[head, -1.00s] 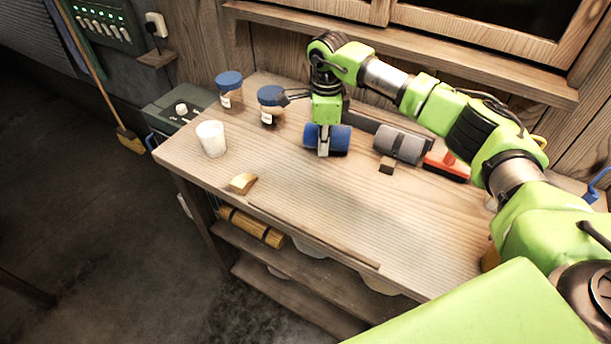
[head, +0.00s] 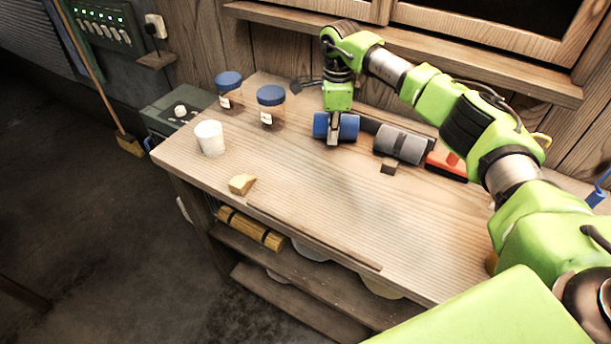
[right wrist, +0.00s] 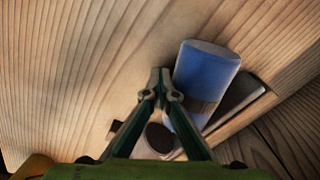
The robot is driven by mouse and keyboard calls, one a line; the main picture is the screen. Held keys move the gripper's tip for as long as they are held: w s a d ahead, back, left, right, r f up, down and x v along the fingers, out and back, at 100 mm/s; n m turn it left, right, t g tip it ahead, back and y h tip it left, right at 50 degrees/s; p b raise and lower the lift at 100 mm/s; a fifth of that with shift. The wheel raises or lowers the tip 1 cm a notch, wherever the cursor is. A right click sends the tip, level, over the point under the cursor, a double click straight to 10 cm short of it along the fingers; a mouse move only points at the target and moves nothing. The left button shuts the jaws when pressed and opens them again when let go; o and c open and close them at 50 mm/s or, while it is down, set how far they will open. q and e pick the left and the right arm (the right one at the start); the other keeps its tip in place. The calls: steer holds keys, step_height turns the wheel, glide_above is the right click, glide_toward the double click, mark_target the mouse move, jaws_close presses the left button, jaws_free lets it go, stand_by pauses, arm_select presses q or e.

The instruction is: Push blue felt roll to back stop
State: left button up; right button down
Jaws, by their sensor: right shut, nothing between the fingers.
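The blue felt roll (head: 349,126) lies on its side near the back of the wooden bench, with a grey band around its middle. It also shows in the right wrist view (right wrist: 205,72). A dark bar, seemingly the back stop (head: 369,125), runs behind it along the bench's rear; it shows beside the roll in the right wrist view (right wrist: 237,98). I cannot tell whether roll and bar touch. My right gripper (head: 333,142) is shut and empty, pointing down at the roll's front side, apparently against it. My left gripper is not in view.
A grey roll (head: 411,148) lies right of the blue one, with a small dark block (head: 389,167) in front. A red tool (head: 447,163) is further right. Two blue-lidded jars (head: 271,107), a white cup (head: 209,138) and a yellowish wedge (head: 242,184) stand left. The front middle is clear.

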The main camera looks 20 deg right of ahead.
steer(key=shift+w+d+r+b, duration=0.15)
steer(key=shift+w+d+b, duration=0.45)
steer(key=shift+w+d, duration=0.45)
steer(key=shift+s+d, duration=0.1)
steer(key=shift+d, duration=0.15)
steer(key=shift+s+a+r+p, duration=0.1)
steer(key=shift+s+a+p, duration=0.3)
steer(key=shift+s+p, duration=0.45)
steer(key=shift+s+a+r+p, duration=0.15)
steer(key=shift+a+p, duration=0.15)
steer(key=shift+a, duration=0.3)
steer(key=shift+s+a+r+p, duration=0.15)
steer(key=shift+a+p, duration=0.15)
steer(key=shift+a, duration=0.25)
step_height(320, 180, up, 7)
steer(key=s+a+p, duration=0.1)
steer(key=a+p, duration=0.1)
steer(key=p, duration=0.3)
steer(key=shift+s+a, duration=0.2)
steer(key=shift+s, duration=0.2)
